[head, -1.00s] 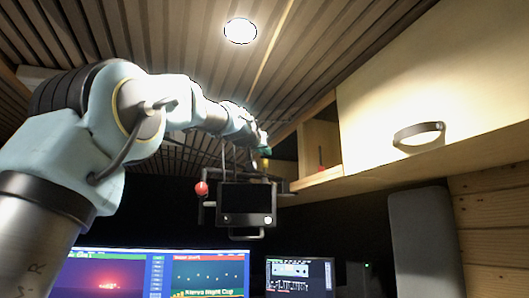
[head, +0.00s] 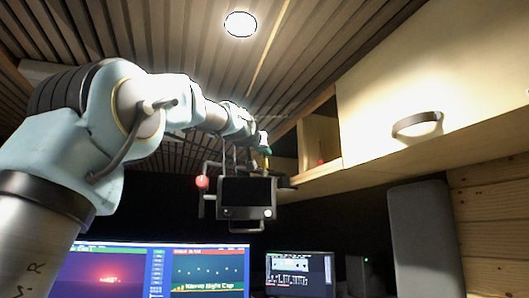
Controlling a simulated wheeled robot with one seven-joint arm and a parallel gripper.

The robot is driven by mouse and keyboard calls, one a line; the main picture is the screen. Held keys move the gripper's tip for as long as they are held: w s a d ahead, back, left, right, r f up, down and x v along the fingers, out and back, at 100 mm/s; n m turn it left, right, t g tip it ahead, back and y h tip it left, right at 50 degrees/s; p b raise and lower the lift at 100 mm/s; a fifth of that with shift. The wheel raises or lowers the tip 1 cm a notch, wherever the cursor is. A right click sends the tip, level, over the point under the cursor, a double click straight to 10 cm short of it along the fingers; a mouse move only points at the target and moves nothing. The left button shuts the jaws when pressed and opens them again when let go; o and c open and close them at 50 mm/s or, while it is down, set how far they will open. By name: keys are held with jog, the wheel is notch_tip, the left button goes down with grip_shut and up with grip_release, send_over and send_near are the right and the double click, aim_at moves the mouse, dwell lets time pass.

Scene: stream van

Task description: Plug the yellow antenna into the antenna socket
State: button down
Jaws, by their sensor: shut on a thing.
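My gripper (head: 264,150) is small and far off at the end of my raised arm, just above and behind a black boxy device in a frame. It is shut on a small yellow piece, the yellow antenna (head: 266,162), of which only a little shows below a green part. The black device (head: 246,192) has a dark screen, a bar frame and a red ball at its left. The antenna is close to the device's upper right corner; I cannot tell whether they touch. The antenna socket cannot be made out.
A wooden wall cabinet (head: 425,95) with an open cubby and a shelf edge (head: 370,165) is right of my gripper. Lit monitors (head: 205,270) and a smaller screen (head: 300,273) stand below. A grey speaker-like panel (head: 425,235) is at the right. The slatted ceiling is above.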

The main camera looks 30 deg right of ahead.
jog(key=shift+f+b, duration=0.3)
jog(key=shift+f, duration=0.1)
jog(key=c, duration=0.9)
grip_release()
jog(key=b+v, duration=0.5)
jog(key=v, duration=0.6)
